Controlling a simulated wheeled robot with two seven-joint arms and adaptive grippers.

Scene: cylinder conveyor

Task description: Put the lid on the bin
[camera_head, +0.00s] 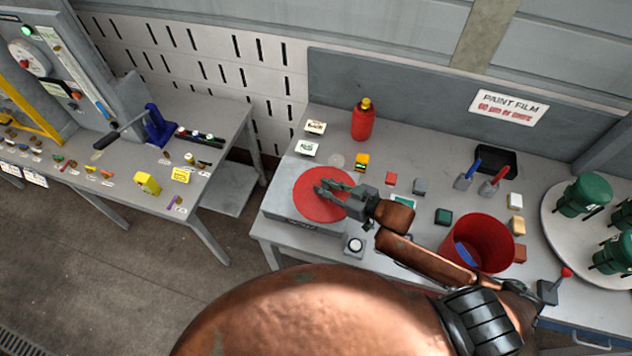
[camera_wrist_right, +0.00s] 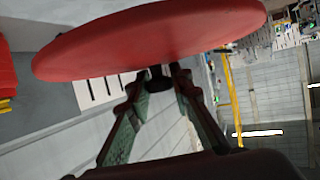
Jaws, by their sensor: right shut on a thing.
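The red round lid (camera_head: 312,204) shows in the head view over the grey block at the left end of the right-hand table. My right gripper (camera_head: 326,190) is shut on it. In the right wrist view the lid (camera_wrist_right: 150,42) spans the top, tilted in the picture, with a dark knob between the fingertips of the gripper (camera_wrist_right: 160,82). The red bin (camera_head: 478,243) stands open to the right on the same table, with something blue inside. My right forearm passes just left of the bin. My left gripper is not in view.
A red bottle (camera_head: 363,120) stands at the back of the table. Small coloured blocks, a black tray (camera_head: 497,160) and a white turntable (camera_head: 560,246) with green containers lie to the right. A red-knobbed lever (camera_head: 551,288) stands near the front edge, right of the bin.

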